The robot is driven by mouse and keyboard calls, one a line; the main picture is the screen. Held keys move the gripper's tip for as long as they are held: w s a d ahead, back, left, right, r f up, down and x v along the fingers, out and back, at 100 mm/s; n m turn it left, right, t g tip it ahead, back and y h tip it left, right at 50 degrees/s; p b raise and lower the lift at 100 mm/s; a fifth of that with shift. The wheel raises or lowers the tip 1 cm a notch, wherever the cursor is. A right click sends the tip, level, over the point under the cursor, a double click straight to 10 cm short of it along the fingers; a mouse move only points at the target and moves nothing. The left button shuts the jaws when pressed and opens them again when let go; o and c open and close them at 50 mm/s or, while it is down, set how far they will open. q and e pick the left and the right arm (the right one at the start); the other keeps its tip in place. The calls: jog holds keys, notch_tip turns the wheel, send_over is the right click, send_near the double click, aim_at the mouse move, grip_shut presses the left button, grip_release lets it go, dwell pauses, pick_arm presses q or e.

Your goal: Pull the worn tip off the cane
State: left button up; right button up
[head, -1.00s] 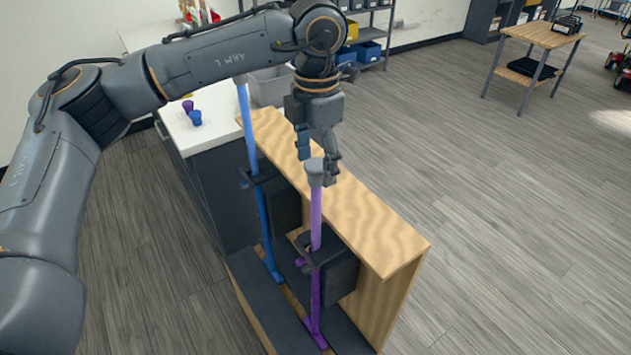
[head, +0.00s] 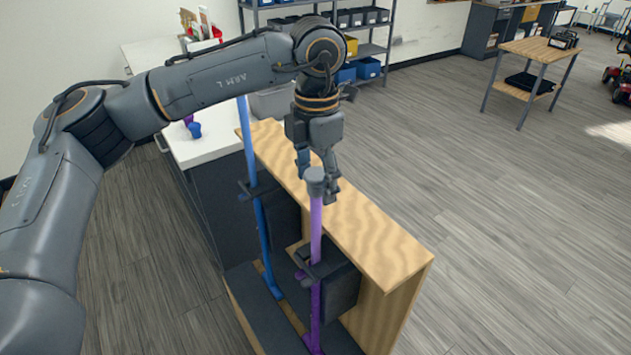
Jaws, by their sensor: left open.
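A purple cane (head: 316,232) stands upright, held in a dark clamp (head: 318,268) on the wooden rack. A grey worn tip (head: 316,181) caps its upper end. My left gripper (head: 318,178) points down and is open at the tip. One finger shows on the left of the tip and one on the right, with no clear contact visible. A blue cane (head: 252,160) stands behind it in its own clamp, its top hidden behind my left arm. My right gripper is not in view.
The rack's wooden top board (head: 370,222) runs close to the right of the canes. A white-topped cabinet (head: 200,148) with small blue and purple cups stands behind. A small wooden table (head: 540,50) is far right. The floor to the right is open.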

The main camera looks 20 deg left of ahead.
aim_at(316, 173)
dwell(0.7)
pick_arm(q)
jog(key=shift+c, duration=0.2)
grip_shut()
jog(key=shift+r, duration=0.1)
jog(key=shift+r+p, duration=1.65)
jog(key=shift+r, duration=1.3)
notch_tip(316, 173, up, 5)
jog(key=p, duration=0.3)
